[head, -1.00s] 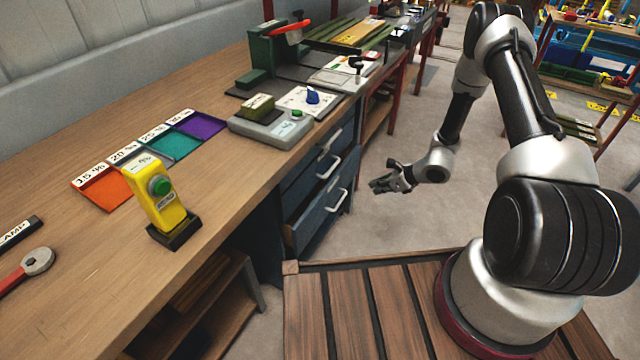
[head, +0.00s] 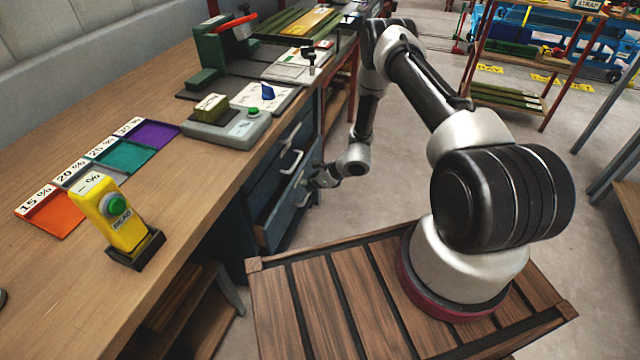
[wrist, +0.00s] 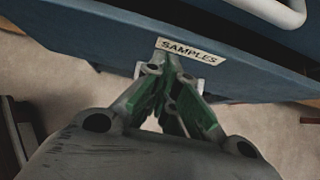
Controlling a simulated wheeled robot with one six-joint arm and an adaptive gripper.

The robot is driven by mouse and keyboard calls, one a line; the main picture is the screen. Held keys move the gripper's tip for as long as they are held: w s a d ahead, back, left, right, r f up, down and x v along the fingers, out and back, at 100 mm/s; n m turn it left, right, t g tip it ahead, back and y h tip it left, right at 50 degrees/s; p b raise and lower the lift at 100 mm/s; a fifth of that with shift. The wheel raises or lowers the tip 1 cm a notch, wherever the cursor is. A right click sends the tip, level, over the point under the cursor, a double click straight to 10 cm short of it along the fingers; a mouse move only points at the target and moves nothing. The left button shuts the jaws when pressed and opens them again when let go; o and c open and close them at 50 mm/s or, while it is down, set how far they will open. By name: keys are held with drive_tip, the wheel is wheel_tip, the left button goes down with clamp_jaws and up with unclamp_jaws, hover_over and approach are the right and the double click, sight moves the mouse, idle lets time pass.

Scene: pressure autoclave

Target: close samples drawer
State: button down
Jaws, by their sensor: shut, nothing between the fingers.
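The samples drawer (head: 286,212) is a blue drawer in the cabinet under the bench, standing out from it with a strip of its inside showing. In the wrist view its blue front (wrist: 120,36) carries a white label (wrist: 188,50) reading SAMPLES. My gripper (head: 312,180) is at the drawer front, close to its upper part and handle (head: 303,193). In the wrist view the green-padded fingers of my gripper (wrist: 172,72) are together and empty, their tips just below the label. I cannot tell whether they touch the front.
Other blue drawers with pale handles (head: 291,161) sit above. The wooden bench (head: 150,190) holds a yellow device (head: 112,212), coloured trays and a grey scale-like box (head: 228,128). Open floor (head: 400,180) lies right of the drawers. A shelf rack (head: 520,70) stands behind.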

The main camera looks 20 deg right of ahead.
sight(295, 183)
drive_tip(key=shift+w+a, duration=0.55)
drive_tip(key=shift+a, duration=0.2)
drive_tip(key=shift+w+a, duration=0.75)
drive_tip(key=shift+a, duration=0.3)
drive_tip(key=shift+d, duration=0.1)
